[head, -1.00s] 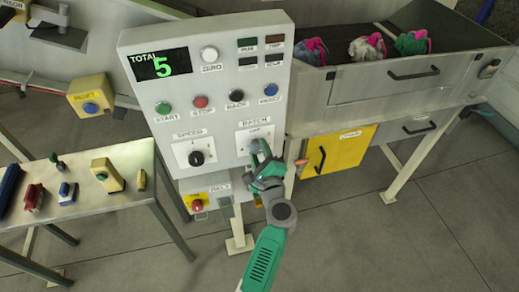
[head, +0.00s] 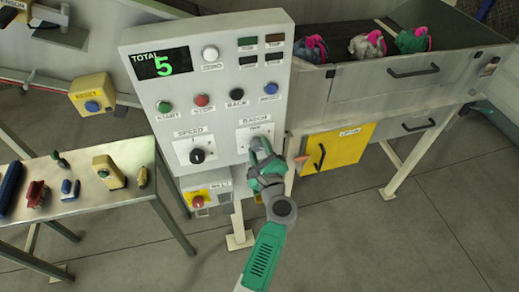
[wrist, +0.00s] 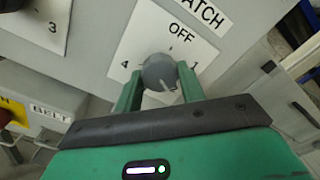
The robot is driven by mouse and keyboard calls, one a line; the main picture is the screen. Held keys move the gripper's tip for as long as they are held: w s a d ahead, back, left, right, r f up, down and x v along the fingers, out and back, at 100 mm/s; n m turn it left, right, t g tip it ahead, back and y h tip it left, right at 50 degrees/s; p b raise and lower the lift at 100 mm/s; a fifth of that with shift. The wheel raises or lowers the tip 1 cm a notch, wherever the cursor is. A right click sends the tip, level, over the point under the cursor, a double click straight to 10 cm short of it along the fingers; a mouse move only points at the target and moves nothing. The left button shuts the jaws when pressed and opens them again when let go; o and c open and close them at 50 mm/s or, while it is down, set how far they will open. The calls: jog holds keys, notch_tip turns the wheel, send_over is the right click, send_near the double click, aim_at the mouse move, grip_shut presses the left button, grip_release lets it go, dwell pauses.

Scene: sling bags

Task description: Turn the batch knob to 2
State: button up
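The batch knob (wrist: 157,71) is a round grey knob on a white dial plate (wrist: 118,50), which reads OFF at the top, 1 at the right and 4 at the left. The lower part of the dial is hidden by my gripper. A pale line on the knob seems to point down and slightly right in the wrist view. My gripper (wrist: 160,88) has one green finger on each side of the knob and appears shut on it. In the head view my gripper (head: 258,150) covers the knob, below the BATCH label.
The control panel (head: 220,125) also carries the speed knob (head: 197,155), several push buttons and a display (head: 162,63) reading TOTAL 5.

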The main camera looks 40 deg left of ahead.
jog(key=o, duration=0.4)
jog(key=v, duration=0.8)
jog(key=shift+p, duration=0.45)
